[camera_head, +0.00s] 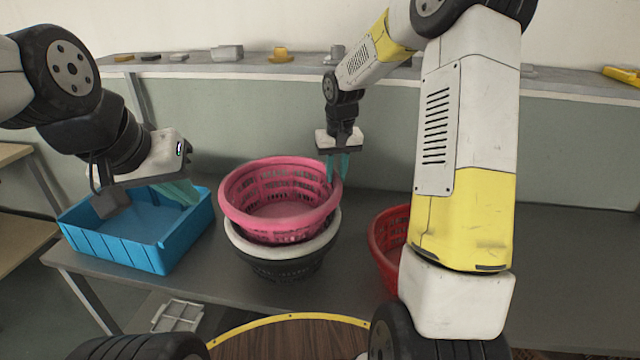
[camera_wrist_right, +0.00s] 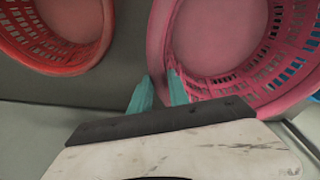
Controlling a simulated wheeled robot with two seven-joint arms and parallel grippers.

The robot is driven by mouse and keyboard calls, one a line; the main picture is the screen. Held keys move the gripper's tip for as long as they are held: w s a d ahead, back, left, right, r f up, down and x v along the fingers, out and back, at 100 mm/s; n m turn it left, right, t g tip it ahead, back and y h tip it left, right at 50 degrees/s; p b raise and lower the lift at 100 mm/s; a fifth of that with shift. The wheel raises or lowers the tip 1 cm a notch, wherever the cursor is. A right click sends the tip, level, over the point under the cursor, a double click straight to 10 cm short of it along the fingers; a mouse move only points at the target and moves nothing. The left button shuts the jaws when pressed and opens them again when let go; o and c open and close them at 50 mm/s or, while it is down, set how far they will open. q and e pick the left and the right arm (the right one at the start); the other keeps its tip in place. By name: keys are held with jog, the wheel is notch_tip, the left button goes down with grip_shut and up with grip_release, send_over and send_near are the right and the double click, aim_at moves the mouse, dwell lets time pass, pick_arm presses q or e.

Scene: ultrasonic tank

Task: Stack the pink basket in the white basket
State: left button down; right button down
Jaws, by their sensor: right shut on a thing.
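The pink basket (camera_head: 283,215) sits over the white basket (camera_head: 316,246), its lower part inside the white rim. It looks slightly tilted, higher at the right. The white basket has a pale rim and a dark lower body; whether the pink one rests fully in it I cannot tell. My right gripper (camera_head: 338,167) is shut on the pink basket's right rim, with teal fingers either side of it; the right wrist view shows the rim (camera_wrist_right: 160,45) between the fingertips (camera_wrist_right: 160,88). My left gripper (camera_head: 180,193) hangs over the blue bin, apart from both baskets; its finger gap is unclear.
A blue bin (camera_head: 115,247) stands left on the grey table (camera_head: 215,270). A red basket (camera_head: 387,245) stands right, partly hidden by my right arm; it also shows in the wrist view (camera_wrist_right: 65,62). Small items line the back shelf (camera_head: 300,68).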

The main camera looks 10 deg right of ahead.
notch_tip(320, 180, down, 4)
jog(key=shift+f, duration=0.15)
jog(key=c, duration=1.3)
grip_release()
jog(key=shift+o, duration=0.2)
jog(key=r, duration=0.4)
jog(key=s+r, duration=0.1)
jog(key=r, duration=0.6)
jog(key=shift+s+r, duration=0.4)
jog(key=s+r+t+y, duration=0.1)
jog(key=s+r, duration=0.3)
jog(key=s, duration=0.9)
jog(key=s+r+t+y, duration=0.1)
jog(key=s+r+t, duration=0.2)
jog(key=s, duration=1)
jog(key=shift+s+a+r, duration=0.35)
jog(key=shift+s+r, duration=0.05)
jog(key=shift+r, duration=0.25)
